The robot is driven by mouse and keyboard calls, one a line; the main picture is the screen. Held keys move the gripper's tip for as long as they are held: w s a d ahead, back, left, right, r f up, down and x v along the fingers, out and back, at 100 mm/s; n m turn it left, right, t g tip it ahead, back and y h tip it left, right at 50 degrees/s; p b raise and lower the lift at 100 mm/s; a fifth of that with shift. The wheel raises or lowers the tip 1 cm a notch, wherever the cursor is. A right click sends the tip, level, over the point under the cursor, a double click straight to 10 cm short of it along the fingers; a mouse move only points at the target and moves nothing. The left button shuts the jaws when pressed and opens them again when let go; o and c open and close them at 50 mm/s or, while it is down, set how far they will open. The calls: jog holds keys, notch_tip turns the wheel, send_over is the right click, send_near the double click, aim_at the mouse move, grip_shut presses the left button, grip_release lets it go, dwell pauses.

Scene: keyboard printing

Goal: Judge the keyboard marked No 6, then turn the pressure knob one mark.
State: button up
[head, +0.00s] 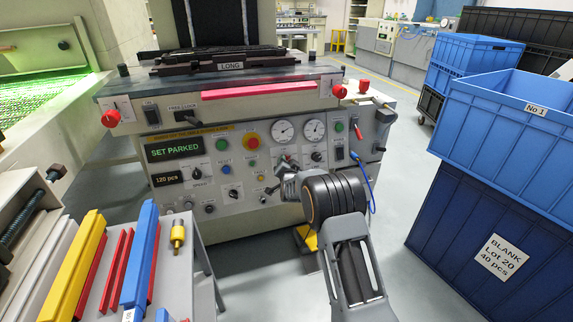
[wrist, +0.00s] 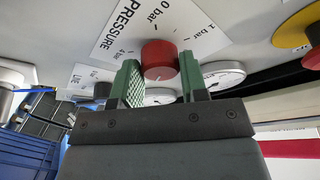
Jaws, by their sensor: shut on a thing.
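The red pressure knob (wrist: 159,56) sits on a white PRESSURE plate (wrist: 128,28) printed with bar marks, among them 0 bar and 1 bar. My gripper (wrist: 160,72) has its green fingers on either side of the knob and is shut on it. In the head view my gripper (head: 285,165) reaches the machine's front panel (head: 222,205) below two round gauges and covers the knob there. Which mark the knob points at cannot be told. I see no keyboard marked No 6 in either view.
The panel has a SET PARKED display (head: 175,149), a 120 pcs display (head: 167,178) and a red emergency button (head: 251,140) near my gripper. A side table (head: 196,285) with coloured bars stands at left. Blue crates (head: 505,120) stand at right, with clear floor before them.

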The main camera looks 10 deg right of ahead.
jog(key=o, duration=0.9)
jog(key=shift+o, duration=0.2)
jog(key=shift+s, duration=0.1)
jog(key=s+a+p, duration=0.1)
jog(key=s+p, duration=0.3)
jog(key=s, duration=0.9)
jog(key=shift+s+a+r, duration=0.2)
jog(key=shift+s+r, duration=0.1)
jog(key=shift+r, duration=0.15)
